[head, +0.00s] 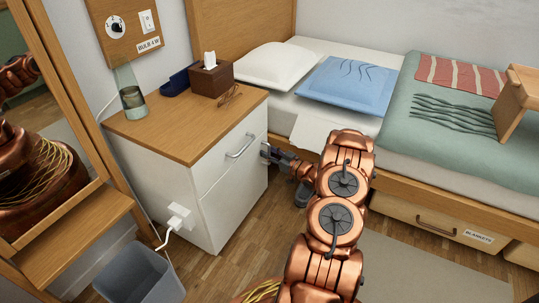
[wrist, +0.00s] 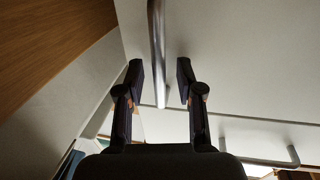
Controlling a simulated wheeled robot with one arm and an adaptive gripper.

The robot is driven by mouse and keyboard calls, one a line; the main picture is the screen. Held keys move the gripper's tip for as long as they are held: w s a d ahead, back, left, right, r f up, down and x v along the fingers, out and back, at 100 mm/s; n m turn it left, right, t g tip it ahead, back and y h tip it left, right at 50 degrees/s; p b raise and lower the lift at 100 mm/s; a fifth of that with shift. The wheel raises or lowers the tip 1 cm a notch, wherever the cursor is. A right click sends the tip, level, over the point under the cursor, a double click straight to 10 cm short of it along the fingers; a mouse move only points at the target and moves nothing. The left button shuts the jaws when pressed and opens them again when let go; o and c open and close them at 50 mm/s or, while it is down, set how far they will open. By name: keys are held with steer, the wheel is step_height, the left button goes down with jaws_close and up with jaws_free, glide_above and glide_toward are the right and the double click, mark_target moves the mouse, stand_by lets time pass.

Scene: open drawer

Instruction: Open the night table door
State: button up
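The night table (head: 159,160) has a wooden top and a white body, and stands left of the bed in the head view. Its front has an upper drawer (head: 227,158) with a metal bar handle (head: 240,147) and a white door (head: 233,199) below. The door looks shut. My gripper (head: 268,153) is at the front's right side. In the wrist view, my gripper (wrist: 159,80) is open, with a metal bar handle (wrist: 157,50) between its fingers. Gaps show on both sides of the bar. The door handle is not clear in the head view.
A tissue box (head: 211,78), glasses (head: 229,95), blue holder (head: 180,80) and glass vase (head: 132,101) are on the top. The bed (head: 391,184) stands close on the right. A plug (head: 180,217) and bin (head: 140,277) are at the left. Floor (head: 233,258) is clear in front.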

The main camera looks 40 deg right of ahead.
steer(key=shift+w, duration=0.15)
steer(key=shift+c, duration=0.5)
jaws_close()
